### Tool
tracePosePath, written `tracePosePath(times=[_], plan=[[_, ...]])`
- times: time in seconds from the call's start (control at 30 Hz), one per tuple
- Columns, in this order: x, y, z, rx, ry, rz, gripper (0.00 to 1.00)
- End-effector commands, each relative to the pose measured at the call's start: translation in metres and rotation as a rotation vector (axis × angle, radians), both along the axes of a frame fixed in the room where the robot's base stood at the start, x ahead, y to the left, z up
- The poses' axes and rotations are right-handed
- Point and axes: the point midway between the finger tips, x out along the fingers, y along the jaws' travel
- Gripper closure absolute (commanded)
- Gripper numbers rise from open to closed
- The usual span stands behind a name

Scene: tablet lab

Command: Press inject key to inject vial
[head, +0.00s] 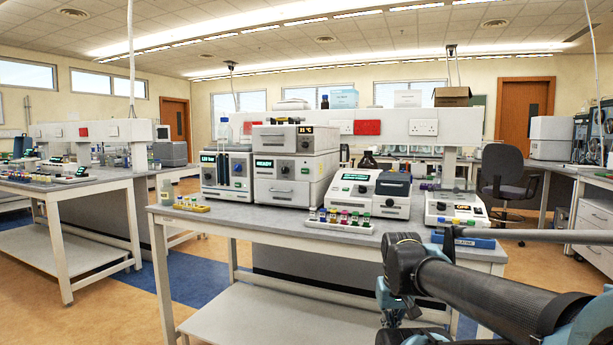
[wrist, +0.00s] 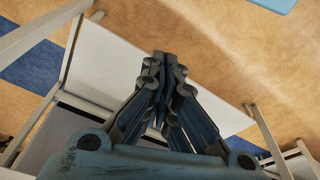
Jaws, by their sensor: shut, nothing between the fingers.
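The bench (head: 240,222) in the middle of the head view carries several instruments. A tall white instrument (head: 328,142) has a green READY display. A lower white and grey instrument (head: 346,192) with a green display stands to its right. A rack of small vials with coloured caps (head: 338,222) sits at the bench's front edge. The inject key is too small to make out on any instrument. My gripper (wrist: 165,58) is shut and empty in the wrist view, pointing down above the floor and a pale shelf, touching nothing that I can see. In the head view my arm is at the lower right.
A small instrument (head: 456,208) stands at the bench's right end, beside a blue tray (head: 464,240). A white two-column instrument (head: 226,174) and a yellow vial rack (head: 190,205) stand at the left. A chair (head: 503,175) is behind right.

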Motion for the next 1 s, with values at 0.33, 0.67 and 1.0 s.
tracePosePath(times=[0.33, 0.67, 1.0], plan=[[0.069, 0.005, 0.063, -0.015, -0.143, -0.003, 1.0], [0.211, 0.055, 0.161, 0.015, -0.39, -0.002, 1.0], [0.346, 0.146, 0.246, 0.113, -0.626, 0.025, 1.0]])
